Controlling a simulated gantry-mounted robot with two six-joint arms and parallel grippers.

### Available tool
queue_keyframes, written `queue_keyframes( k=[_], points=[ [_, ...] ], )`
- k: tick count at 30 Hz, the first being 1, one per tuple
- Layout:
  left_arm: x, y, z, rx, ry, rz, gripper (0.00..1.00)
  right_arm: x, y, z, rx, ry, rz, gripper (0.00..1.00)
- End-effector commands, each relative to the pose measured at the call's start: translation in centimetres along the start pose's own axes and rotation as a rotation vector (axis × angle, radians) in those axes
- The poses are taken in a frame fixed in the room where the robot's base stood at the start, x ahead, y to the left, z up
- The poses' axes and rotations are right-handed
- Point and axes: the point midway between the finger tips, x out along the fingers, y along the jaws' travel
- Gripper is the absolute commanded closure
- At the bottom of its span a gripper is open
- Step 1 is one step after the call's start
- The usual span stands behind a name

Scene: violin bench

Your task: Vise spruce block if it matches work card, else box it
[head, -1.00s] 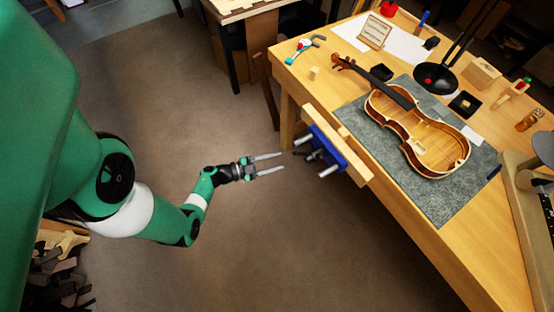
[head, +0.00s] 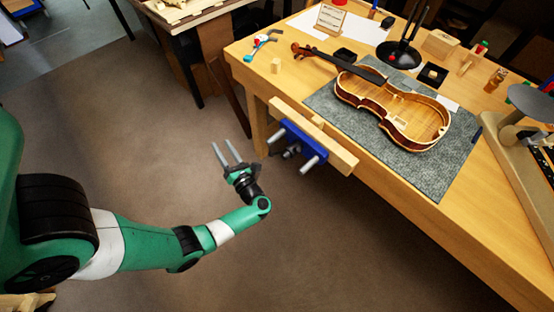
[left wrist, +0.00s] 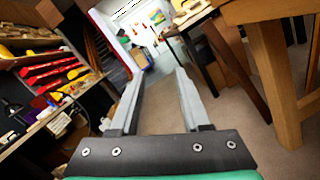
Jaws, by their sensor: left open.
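A small pale wood block (head: 276,65), likely the spruce block, stands on the bench top near its left corner. The work card (head: 330,18) leans on a stand at the back of the bench; its writing is too small to read. The blue vise (head: 300,144) with wooden jaws is fixed to the bench's front left edge. A cardboard-coloured box (head: 439,44) stands at the back right; I cannot tell whether it is the task's box. My left gripper (head: 228,154) is open and empty, left of the vise, off the bench. My right gripper is not in view.
An open violin body (head: 415,122) lies on a grey mat (head: 445,185). Floor is clear around my left arm. Shelves (left wrist: 45,75) show in the left wrist view.

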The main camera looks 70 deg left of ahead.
Motion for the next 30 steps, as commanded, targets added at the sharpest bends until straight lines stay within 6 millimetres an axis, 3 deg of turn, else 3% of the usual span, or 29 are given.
queue_keyframes(
  k=[1,3,6,10,14,19,30],
  points=[
    [-3.9,-4.0,-1.3,-0.033,0.027,-0.124,0.53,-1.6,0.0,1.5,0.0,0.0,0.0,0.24],
    [-8.6,-7.3,-1.0,-0.059,0.023,-0.267,0.53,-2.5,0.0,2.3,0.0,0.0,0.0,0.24],
    [-14.2,-9.7,0.5,-0.086,-0.051,-0.409,0.53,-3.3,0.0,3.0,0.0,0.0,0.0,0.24],
    [-18.1,-10.6,1.3,-0.098,-0.098,-0.503,0.53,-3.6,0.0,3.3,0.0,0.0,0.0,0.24],
    [-18.7,-10.6,1.5,-0.098,-0.107,-0.519,0.53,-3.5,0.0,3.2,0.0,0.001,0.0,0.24],
    [-17.5,-11.1,1.6,-0.098,-0.104,-0.513,0.53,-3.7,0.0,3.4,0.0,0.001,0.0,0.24],
    [-10.7,-14.9,2.4,-0.099,-0.104,-0.51,0.53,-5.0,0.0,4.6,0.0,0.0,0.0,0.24]
  ],
)
